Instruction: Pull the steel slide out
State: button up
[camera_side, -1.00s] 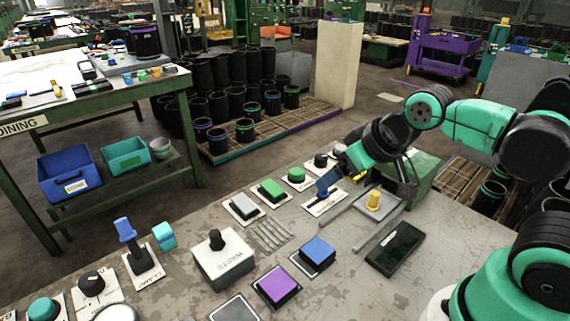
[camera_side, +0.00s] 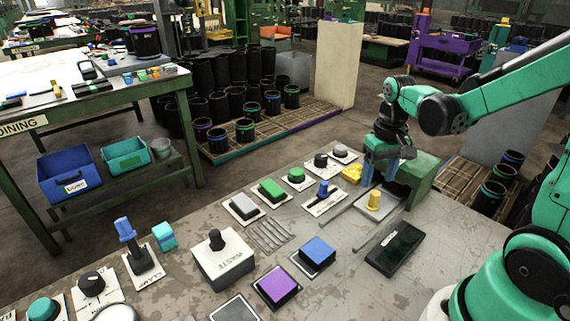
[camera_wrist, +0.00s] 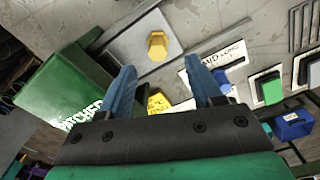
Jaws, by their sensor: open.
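The steel slide (camera_side: 364,208) is a flat grey plate with a yellow knob (camera_side: 374,199), lying between rails on the bench in front of a green box. In the wrist view the slide (camera_wrist: 133,44) and its yellow knob (camera_wrist: 157,46) lie beyond my fingers, a little left of centre. My gripper (camera_side: 381,180) points down behind the knob, near the green box. Its two blue fingers (camera_wrist: 158,88) are apart with nothing between them. I cannot tell how high the fingertips are above the slide.
The green box (camera_side: 425,176), lettered on its side, stands right beside my gripper. A yellow object (camera_side: 352,174) lies to the left of it. A blue-handled switch (camera_side: 323,191) and several buttons stand further left; a dark flat case (camera_side: 395,249) lies in front.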

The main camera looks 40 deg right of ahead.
aim_at(376, 192)
jog(key=shift+d+f, duration=0.1)
jog(key=shift+f, duration=2.85)
grip_shut()
